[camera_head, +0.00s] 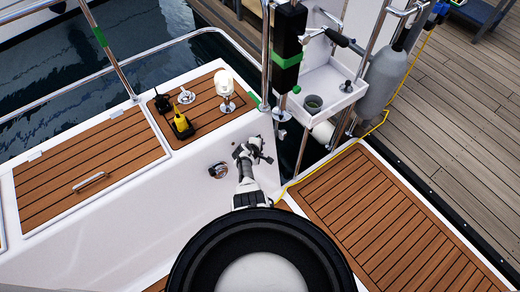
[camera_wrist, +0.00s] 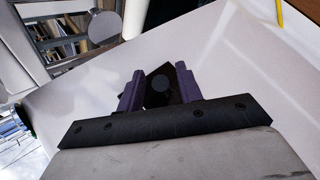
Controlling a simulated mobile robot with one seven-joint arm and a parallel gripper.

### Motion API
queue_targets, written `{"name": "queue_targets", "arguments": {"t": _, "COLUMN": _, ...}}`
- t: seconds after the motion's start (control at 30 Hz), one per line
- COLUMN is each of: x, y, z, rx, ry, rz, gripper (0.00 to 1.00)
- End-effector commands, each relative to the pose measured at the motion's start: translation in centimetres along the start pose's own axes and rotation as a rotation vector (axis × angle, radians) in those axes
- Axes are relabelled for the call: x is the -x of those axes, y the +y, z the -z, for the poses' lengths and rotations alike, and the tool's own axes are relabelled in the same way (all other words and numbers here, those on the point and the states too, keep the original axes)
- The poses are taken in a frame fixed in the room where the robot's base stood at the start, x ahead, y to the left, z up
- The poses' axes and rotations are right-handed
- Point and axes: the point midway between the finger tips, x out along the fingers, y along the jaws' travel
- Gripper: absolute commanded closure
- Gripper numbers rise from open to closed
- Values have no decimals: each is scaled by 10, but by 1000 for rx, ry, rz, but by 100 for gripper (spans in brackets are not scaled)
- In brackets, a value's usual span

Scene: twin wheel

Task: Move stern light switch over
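My gripper (camera_head: 254,148) is at the end of my arm, in front of the white side wall of the boat, below the teak-topped deck. In the wrist view my gripper (camera_wrist: 159,88) shows two purple-grey fingers standing apart. A dark, tilted block with a round grey face (camera_wrist: 160,83) shows between and beyond them; I cannot tell whether it touches them or is the stern light switch. A round chrome-ringed fitting (camera_head: 218,170) is on the white wall, left of my gripper. No thing is clearly recognisable as the switch.
A yellow and black device (camera_head: 182,126), a chrome fitting (camera_head: 186,96) and a white-domed fitting (camera_head: 225,86) stand on the teak deck above. Steel rails and a white tray (camera_head: 325,92) are at the right. A yellow line (camera_head: 330,163) runs along the teak floor (camera_head: 385,225).

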Motion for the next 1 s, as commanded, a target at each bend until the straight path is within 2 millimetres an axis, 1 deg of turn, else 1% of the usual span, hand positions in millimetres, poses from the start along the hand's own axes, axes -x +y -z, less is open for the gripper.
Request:
{"name": "queue_targets", "arguments": {"t": 0.17, "x": 8, "y": 1, "z": 0, "rx": 0, "ry": 0, "rz": -1, "gripper": 64}}
{"name": "queue_targets", "arguments": {"t": 0.37, "x": 33, "y": 2, "z": -1, "rx": 0, "ry": 1, "rz": 0, "gripper": 64}}
{"name": "queue_targets", "arguments": {"t": 0.43, "x": 34, "y": -1, "z": 0, "rx": -2, "ry": -1, "rz": -2, "gripper": 64}}
{"name": "queue_targets", "arguments": {"t": 0.67, "x": 56, "y": -1, "z": 0, "rx": -1, "ry": 1, "rz": -1, "gripper": 64}}
{"name": "queue_targets", "arguments": {"t": 1.0, "x": 104, "y": 0, "z": 0, "rx": 0, "ry": 1, "rz": -1, "gripper": 64}}
